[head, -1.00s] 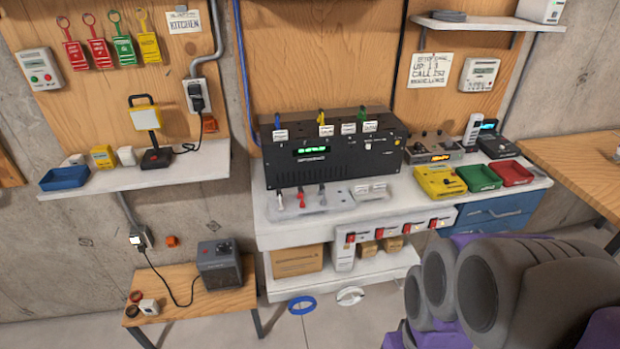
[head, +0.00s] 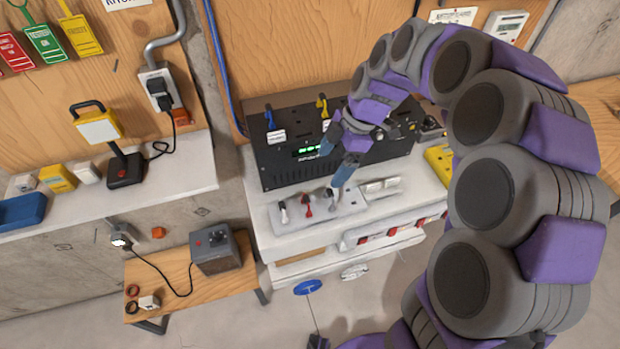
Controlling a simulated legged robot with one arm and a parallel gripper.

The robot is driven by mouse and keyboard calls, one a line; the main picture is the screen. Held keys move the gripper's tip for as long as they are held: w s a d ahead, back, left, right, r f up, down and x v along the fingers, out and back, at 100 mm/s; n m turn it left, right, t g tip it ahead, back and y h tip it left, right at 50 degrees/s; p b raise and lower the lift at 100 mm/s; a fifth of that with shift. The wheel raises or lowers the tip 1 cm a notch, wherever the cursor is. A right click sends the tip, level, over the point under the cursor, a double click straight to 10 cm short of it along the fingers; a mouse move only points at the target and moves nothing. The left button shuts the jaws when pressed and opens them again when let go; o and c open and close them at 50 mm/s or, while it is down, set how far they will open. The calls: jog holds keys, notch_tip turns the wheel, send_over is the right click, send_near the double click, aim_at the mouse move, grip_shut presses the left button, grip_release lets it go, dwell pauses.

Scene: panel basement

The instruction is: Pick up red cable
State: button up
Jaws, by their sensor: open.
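The red cable (head: 306,202) shows as a short red plug-like piece on a pale holder (head: 290,222) at the front of the white bench. It stands between a white-and-black piece (head: 282,212) on its left and a grey piece, partly behind my finger, on its right. My gripper (head: 332,166) is open, with two blue-tipped fingers apart and nothing between them. It hangs above and to the right of the red cable, in front of the black box, and does not appear to touch it.
The black box (head: 275,170) with a green display and coloured plugs on top stands just behind the holder. A labelled block (head: 380,188) lies right of the holder. A yellow device (head: 440,162) is farther right, partly hidden by my arm.

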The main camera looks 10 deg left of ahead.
jog(key=w+a, duration=0.1)
send_near(308, 197)
jog(key=d+f, duration=0.2)
jog(key=shift+n, duration=0.3)
jog(key=a+f, duration=0.2)
jog(key=s+a+f+b, duration=0.1)
jog(key=a+f, duration=0.2)
jog(key=shift+a+f, duration=0.1)
jog(key=shift+f, duration=0.05)
jog(key=shift+s+d+f+b, duration=0.3)
jog(key=shift+d+f, duration=0.15)
jog(key=shift+f, duration=0.05)
jog(key=x, duration=0.3)
jog(key=shift+s+a+f+b, duration=0.1)
jog(key=shift+a+f+b, duration=0.1)
jog(key=shift+f+b, duration=0.1)
jog(key=shift+a, duration=0.6)
jog(key=shift+c, duration=0.8)
jog(key=shift+d+r, duration=0.15)
jog(key=shift+d, duration=0.55)
jog(key=c, duration=0.6)
jog(key=shift+a, duration=0.2)
jog(key=c, duration=0.4)
